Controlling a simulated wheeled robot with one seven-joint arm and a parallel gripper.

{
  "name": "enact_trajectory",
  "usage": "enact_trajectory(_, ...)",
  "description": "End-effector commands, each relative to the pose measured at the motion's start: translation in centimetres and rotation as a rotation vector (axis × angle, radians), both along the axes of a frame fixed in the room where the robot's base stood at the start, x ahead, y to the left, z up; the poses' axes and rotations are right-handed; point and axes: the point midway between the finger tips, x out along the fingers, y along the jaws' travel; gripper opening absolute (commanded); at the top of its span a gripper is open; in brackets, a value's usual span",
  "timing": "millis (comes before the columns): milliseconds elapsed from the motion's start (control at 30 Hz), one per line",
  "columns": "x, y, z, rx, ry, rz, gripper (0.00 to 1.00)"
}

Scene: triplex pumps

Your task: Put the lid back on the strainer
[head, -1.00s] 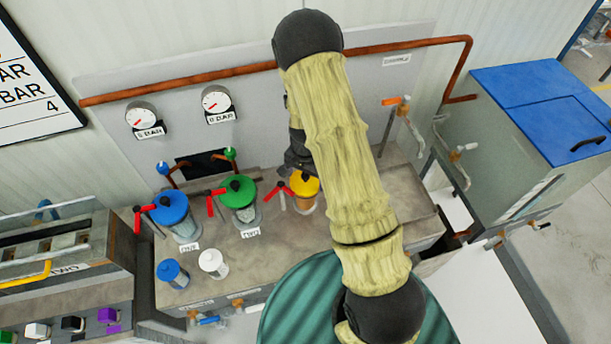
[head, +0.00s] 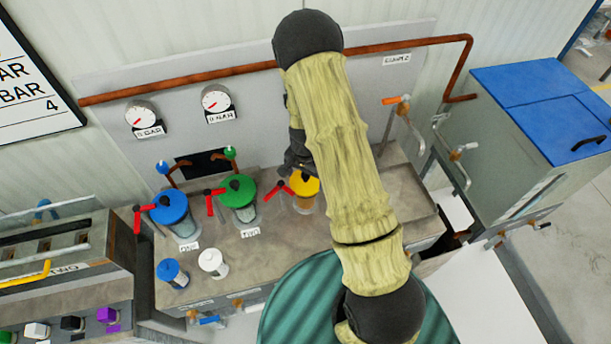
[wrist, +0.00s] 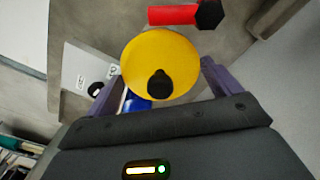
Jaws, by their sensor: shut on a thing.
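The yellow lid (head: 301,187) with a black knob is at the third strainer (head: 306,207), a clear cup on the grey bench, partly hidden behind my arm. In the wrist view the lid (wrist: 160,50) fills the space between the purple fingers of my gripper (wrist: 158,78). My gripper is shut on the lid, with the knob facing the camera. The lid appears over the cup's mouth, but I cannot tell whether it touches the rim or sits slightly above it.
A red-handled valve (head: 279,188) is close beside the yellow lid. Strainers with a green lid (head: 238,191) and a blue lid (head: 169,208) stand to the left. A small blue-topped jar (head: 172,272) and a white one (head: 212,263) stand in front.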

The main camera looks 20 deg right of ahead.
Motion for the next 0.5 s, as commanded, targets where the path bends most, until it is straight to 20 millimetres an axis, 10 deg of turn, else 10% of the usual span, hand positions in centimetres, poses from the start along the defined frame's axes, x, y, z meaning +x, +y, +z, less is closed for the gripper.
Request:
enact_trajectory(433, 0.0, 0.0, -0.04, 0.0, 0.0, 0.0, 0.67)
enact_trajectory(467, 0.0, 0.0, -0.04, 0.0, 0.0, 0.0, 0.94)
enact_trajectory(500, 0.0, 0.0, -0.04, 0.0, 0.0, 0.0, 1.0)
